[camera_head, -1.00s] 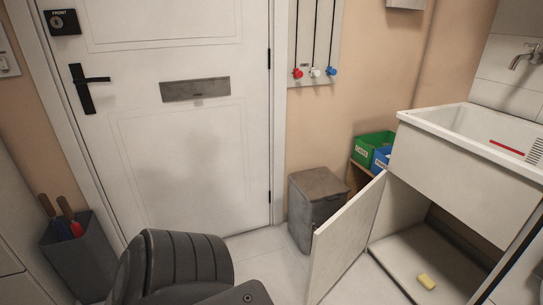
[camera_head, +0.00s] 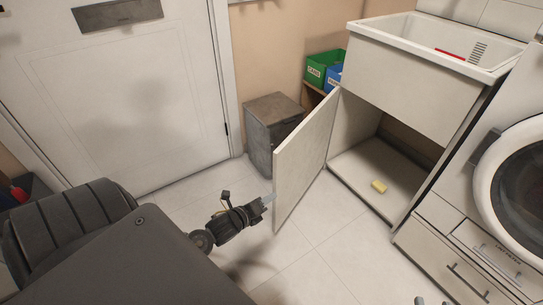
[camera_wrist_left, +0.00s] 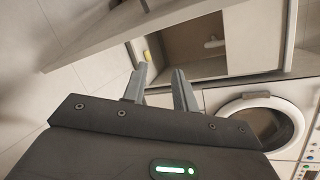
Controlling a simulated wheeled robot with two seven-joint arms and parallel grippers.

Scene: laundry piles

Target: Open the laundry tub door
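The laundry tub (camera_head: 400,70) is a white sink on a cabinet at the right in the head view. Its white door (camera_head: 303,160) stands swung well out, with the cabinet interior (camera_head: 350,160) showing. My left gripper (camera_head: 270,199) is at the lower part of the door's free edge; whether it touches is unclear. In the left wrist view its two fingers (camera_wrist_left: 158,78) are apart with nothing between them. The door (camera_wrist_left: 110,35) crosses the upper left there, and the interior (camera_wrist_left: 190,35) is beyond. Small dark tips (camera_head: 432,301) at the head view's bottom edge seem to be my right gripper.
A yellow sponge (camera_head: 379,186) lies on the cabinet floor. A grey bin (camera_head: 272,125) and green (camera_head: 322,68) and blue boxes stand behind the door. A washing machine (camera_head: 500,190) is at the right. The floor (camera_head: 320,245) before the cabinet is clear.

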